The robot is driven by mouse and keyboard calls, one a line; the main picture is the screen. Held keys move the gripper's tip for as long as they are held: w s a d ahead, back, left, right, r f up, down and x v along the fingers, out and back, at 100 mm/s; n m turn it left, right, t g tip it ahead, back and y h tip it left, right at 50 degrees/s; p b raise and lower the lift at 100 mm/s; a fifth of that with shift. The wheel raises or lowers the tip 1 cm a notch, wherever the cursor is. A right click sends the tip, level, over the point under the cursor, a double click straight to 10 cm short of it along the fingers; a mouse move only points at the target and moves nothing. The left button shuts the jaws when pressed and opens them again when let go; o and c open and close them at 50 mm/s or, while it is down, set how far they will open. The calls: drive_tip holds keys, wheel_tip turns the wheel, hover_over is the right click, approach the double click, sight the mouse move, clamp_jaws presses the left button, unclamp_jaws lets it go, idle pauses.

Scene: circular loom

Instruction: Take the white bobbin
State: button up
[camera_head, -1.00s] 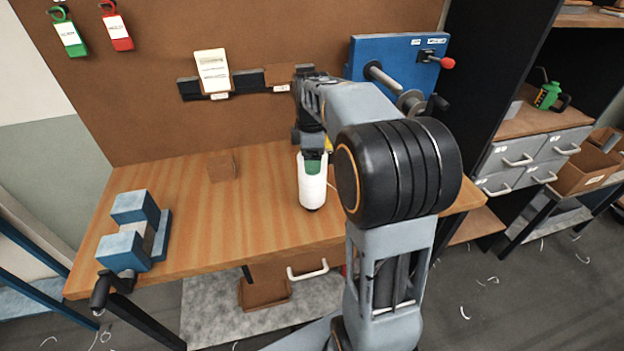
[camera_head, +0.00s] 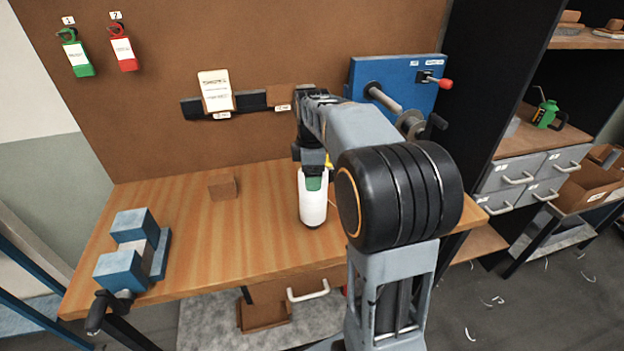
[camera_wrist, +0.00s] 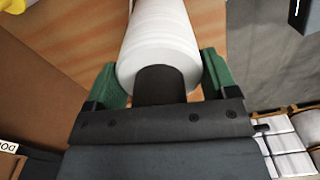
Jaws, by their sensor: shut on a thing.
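The white bobbin (camera_head: 313,205) is a white cylinder that hangs upright below my gripper (camera_head: 314,176) in the head view, over the right part of the wooden bench. In the wrist view the bobbin (camera_wrist: 160,45) lies between the two green fingers of my gripper (camera_wrist: 160,82). The fingers are shut on its near end, around a dark core. From these views I cannot tell whether its lower end touches the bench top.
The wooden bench (camera_head: 200,240) carries a blue vise (camera_head: 130,250) at left and a small brown block (camera_head: 223,187). A blue winding unit (camera_head: 400,80) stands behind my arm. Grey drawers (camera_head: 515,172) are at right. The bench middle is clear.

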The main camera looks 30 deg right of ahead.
wheel_tip(320, 180, up, 3)
drive_tip(key=shift+f, duration=0.2)
drive_tip(key=s+r+b, duration=0.2)
drive_tip(key=s+r, duration=0.7)
drive_tip(key=s, duration=0.5)
drive_tip(key=shift+d+r+b, duration=0.25)
drive_tip(key=shift+r+b, duration=0.05)
drive_tip(key=shift+r, duration=0.05)
